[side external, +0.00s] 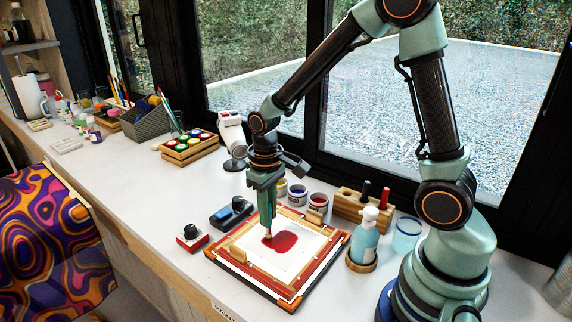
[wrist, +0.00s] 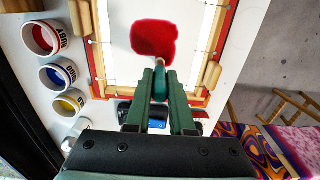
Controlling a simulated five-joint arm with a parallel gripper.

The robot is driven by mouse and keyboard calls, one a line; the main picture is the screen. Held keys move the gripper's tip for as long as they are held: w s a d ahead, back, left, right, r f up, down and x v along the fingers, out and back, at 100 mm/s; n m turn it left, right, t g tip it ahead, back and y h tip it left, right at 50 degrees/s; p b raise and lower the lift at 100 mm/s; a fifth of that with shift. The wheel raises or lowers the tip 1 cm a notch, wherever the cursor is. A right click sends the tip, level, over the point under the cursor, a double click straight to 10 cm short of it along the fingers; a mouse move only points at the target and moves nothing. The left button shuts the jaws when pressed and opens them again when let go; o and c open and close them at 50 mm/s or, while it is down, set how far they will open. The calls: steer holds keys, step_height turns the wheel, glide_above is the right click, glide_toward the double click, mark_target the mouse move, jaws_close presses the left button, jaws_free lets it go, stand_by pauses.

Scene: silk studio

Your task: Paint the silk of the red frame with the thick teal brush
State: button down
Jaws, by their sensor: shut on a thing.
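The red frame (side external: 290,300) lies flat on the white table with white silk (side external: 300,255) stretched inside it. A red paint patch (side external: 279,243) covers part of the silk; it also shows in the wrist view (wrist: 153,36). My gripper (side external: 268,212) is above the frame and shut on the thick teal brush (wrist: 160,83), which points down between the fingers. The brush tip is at the edge of the red patch; I cannot tell whether it touches the silk. The fingers hide part of the handle.
Paint pots (side external: 318,202) stand behind the frame, one labelled RUBY (wrist: 42,40). A wooden block (side external: 348,204), pump bottle (side external: 366,236) and glass jar (side external: 407,234) stand to the right. A red stamp (side external: 192,238) and blue stamp (side external: 231,214) lie left.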

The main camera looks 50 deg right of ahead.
steer(key=shift+d, duration=1.75)
steer(key=shift+a+r, duration=0.1)
steer(key=shift+r, duration=2.8)
